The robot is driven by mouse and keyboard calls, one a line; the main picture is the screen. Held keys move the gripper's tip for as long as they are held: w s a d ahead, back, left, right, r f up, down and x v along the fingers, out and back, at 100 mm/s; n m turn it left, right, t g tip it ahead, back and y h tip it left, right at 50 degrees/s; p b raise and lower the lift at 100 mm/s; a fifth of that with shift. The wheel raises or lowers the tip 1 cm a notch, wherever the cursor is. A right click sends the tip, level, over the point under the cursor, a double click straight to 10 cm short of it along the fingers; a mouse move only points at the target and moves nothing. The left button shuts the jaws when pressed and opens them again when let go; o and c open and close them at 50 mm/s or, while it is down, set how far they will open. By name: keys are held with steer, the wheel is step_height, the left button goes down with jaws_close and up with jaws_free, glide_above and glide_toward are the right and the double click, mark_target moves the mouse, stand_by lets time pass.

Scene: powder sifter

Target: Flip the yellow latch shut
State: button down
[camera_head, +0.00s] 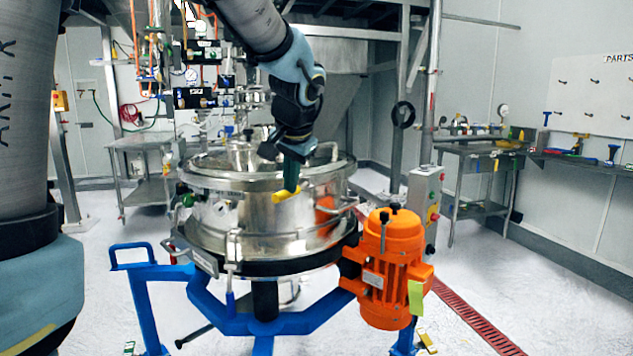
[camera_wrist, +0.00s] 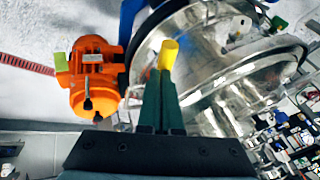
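The yellow latch (camera_head: 285,195) is on the front of the round steel sifter (camera_head: 240,210), just below its upper rim. Its yellow end points out to the left, tilted slightly down. In the wrist view the yellow latch (camera_wrist: 168,53) shows at the fingertips, in front of the steel wall. My gripper (camera_head: 291,186) reaches down from above, with its green fingertips right at the latch. The wrist view shows the two fingers (camera_wrist: 160,78) pressed together, with no clear gap. I cannot tell whether they touch the latch. The latch's base is hidden behind the fingers.
An orange motor (camera_head: 392,262) stands at the sifter's right front, and it also shows in the wrist view (camera_wrist: 93,75). A blue frame (camera_head: 205,310) carries the sifter. A control box (camera_head: 425,200) stands behind the motor. Floor at the right is mostly clear.

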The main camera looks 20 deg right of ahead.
steer(key=shift+w+a+m, duration=0.4)
steer(key=shift+a, duration=0.1)
steer(key=w+a+p, duration=0.1)
steer(key=w+a, duration=0.2)
steer(key=w, duration=0.2)
steer(key=shift+w+a+p, duration=0.15)
steer(key=shift+w+p, duration=0.2)
steer(key=shift+p, duration=0.05)
